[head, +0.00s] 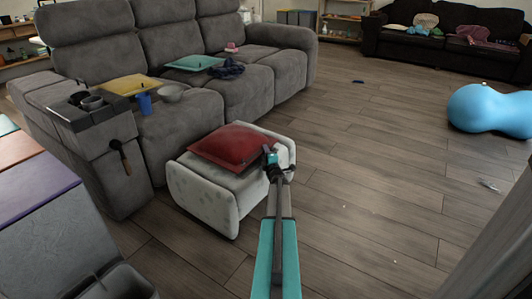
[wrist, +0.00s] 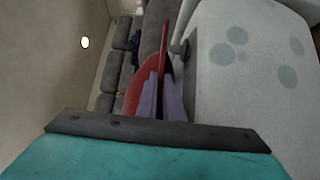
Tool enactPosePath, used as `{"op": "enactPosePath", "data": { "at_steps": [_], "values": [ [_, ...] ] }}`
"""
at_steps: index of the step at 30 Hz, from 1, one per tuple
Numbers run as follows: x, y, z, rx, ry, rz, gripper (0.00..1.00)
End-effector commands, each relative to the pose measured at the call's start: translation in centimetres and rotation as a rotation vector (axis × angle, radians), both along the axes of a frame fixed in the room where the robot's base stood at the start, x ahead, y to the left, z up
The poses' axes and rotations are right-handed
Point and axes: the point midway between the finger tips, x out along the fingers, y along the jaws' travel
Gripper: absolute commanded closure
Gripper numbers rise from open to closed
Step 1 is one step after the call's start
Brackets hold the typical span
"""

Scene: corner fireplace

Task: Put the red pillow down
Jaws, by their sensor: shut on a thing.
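The red pillow (head: 232,147) lies flat over the white and grey ottoman (head: 206,190) in front of the grey sofa, in the head view. My gripper (head: 272,160) is at the pillow's right corner and is shut on it. In the wrist view the red pillow (wrist: 163,50) shows edge-on between the purple fingers of my gripper (wrist: 163,95), beside the spotted side of the ottoman (wrist: 245,50). The exact contact between the pillow's underside and the ottoman is hidden.
The grey sofa (head: 180,118) stands behind, with a yellow cushion (head: 130,85), a teal cushion (head: 194,62), a blue cup (head: 144,102) and a grey bowl (head: 170,94) on it. A blue peanut-shaped ball (head: 490,108) is at the right. The wooden floor (head: 360,190) between is mostly clear.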

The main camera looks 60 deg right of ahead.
Motion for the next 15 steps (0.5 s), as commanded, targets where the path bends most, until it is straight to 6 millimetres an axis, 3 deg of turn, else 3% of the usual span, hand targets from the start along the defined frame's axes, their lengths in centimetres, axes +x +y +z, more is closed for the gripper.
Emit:
{"op": "enactPosePath", "data": {
  "at_steps": [5, 6, 9, 15],
  "values": [
    [0.04, 0.02, -0.2, 0.001, -0.004, 0.001, 1.0],
    [0.04, 0.02, -0.29, 0.0, 0.0, 0.0, 0.9],
    [0.04, 0.04, -0.25, 0.0, 0.0, 0.0, 0.74],
    [0.06, 0.04, -0.25, 0.0, 0.0, 0.001, 0.74]
  ]
}}
